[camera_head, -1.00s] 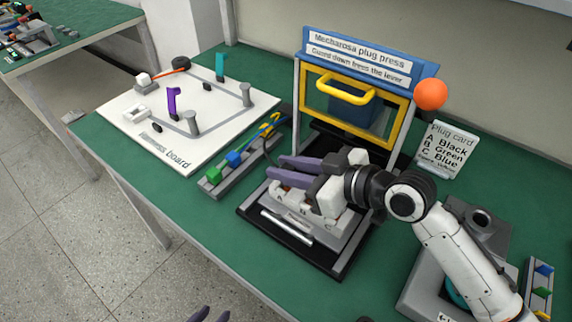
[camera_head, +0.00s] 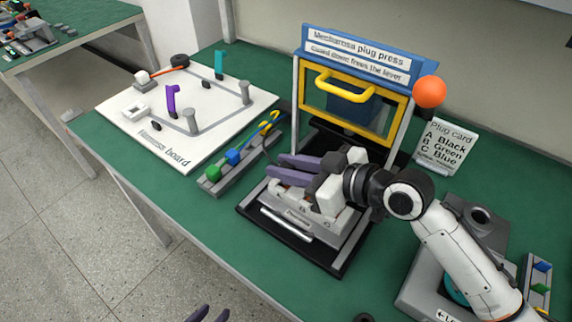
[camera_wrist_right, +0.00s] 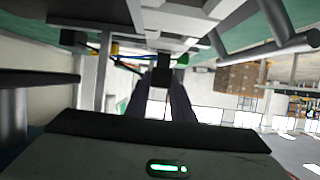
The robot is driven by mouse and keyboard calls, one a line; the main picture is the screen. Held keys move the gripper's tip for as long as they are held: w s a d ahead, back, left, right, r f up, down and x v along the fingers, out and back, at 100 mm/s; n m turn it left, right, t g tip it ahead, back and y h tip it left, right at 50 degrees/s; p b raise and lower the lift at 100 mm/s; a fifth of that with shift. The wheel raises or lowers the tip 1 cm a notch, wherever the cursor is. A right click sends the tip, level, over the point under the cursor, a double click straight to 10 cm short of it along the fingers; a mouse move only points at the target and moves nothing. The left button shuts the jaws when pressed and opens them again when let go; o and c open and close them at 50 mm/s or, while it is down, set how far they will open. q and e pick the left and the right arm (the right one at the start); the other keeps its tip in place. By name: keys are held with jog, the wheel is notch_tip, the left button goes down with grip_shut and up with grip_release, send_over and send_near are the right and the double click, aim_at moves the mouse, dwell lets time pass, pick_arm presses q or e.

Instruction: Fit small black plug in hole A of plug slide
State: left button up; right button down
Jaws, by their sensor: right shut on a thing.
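My right gripper (camera_head: 275,168) reaches in from the right over the plug slide (camera_head: 299,221), a pale grey block on the press's black base. Its purple fingers point left. In the right wrist view the fingers (camera_wrist_right: 160,92) are shut on a small black plug (camera_wrist_right: 162,74), close to the pale slide. The plug is hidden in the head view. The arm and fingers cover much of the slide's top, so I cannot tell whether the plug touches hole A.
A grey rack (camera_head: 207,187) with a green plug (camera_head: 212,175) and a blue plug (camera_head: 232,157) stands left of the slide. The yellow press guard (camera_head: 399,120) and orange lever ball (camera_head: 429,92) rise behind. The harness board (camera_head: 205,135) lies far left; a plug card (camera_head: 445,142) stands right.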

jog(key=shift+f+b, duration=0.45)
jog(key=shift+f, duration=0.3)
jog(key=c, duration=1.5)
grip_release()
jog(key=shift+o, duration=0.2)
jog(key=v, duration=0.9)
jog(key=shift+d+b, duration=0.15)
jog(key=shift+b, duration=0.15)
jog(key=shift+s+d+r, duration=0.3)
jog(key=shift+s+d, duration=0.05)
